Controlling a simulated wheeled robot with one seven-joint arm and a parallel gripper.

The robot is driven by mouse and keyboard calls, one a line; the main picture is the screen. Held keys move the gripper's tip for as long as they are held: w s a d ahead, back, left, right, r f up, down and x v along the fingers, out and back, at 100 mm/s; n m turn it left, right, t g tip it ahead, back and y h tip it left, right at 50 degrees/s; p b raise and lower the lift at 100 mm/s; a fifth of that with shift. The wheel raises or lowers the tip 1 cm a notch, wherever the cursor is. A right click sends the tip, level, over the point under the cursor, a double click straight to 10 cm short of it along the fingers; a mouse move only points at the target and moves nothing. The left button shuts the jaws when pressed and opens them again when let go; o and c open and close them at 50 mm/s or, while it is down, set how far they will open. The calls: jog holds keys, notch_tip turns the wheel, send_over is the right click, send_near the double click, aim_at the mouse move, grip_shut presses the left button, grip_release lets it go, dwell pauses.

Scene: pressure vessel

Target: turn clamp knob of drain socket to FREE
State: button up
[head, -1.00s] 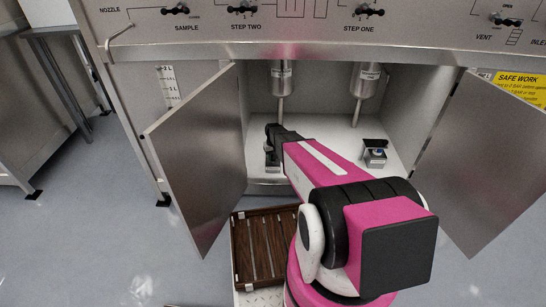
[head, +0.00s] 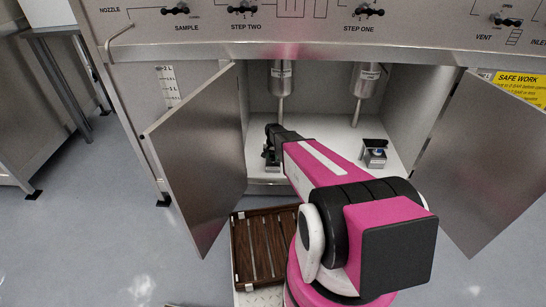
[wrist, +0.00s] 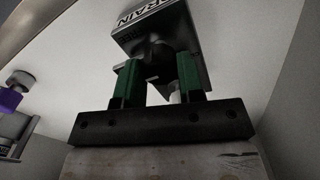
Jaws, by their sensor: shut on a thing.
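The drain socket (wrist: 190,22) is a grey metal block marked DRAIN at the top of the wrist view. Its dark clamp knob (wrist: 157,56) sits between the two green fingers of my gripper (wrist: 159,76), which is shut on it.
Open cabinet doors stand left (head: 205,160) and right (head: 490,160). Two metal cylinders (head: 281,78) (head: 369,82) hang above. A second block with a blue knob (head: 375,153) stands right on the cabinet floor. A brown slatted crate (head: 236,252) lies in front.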

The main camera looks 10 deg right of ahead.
aim_at(273, 156)
dwell(0.4)
jog(key=o, duration=0.9)
jog(key=shift+r, duration=0.1)
notch_tip(273, 156, up, 11)
jog(key=shift+f, duration=0.2)
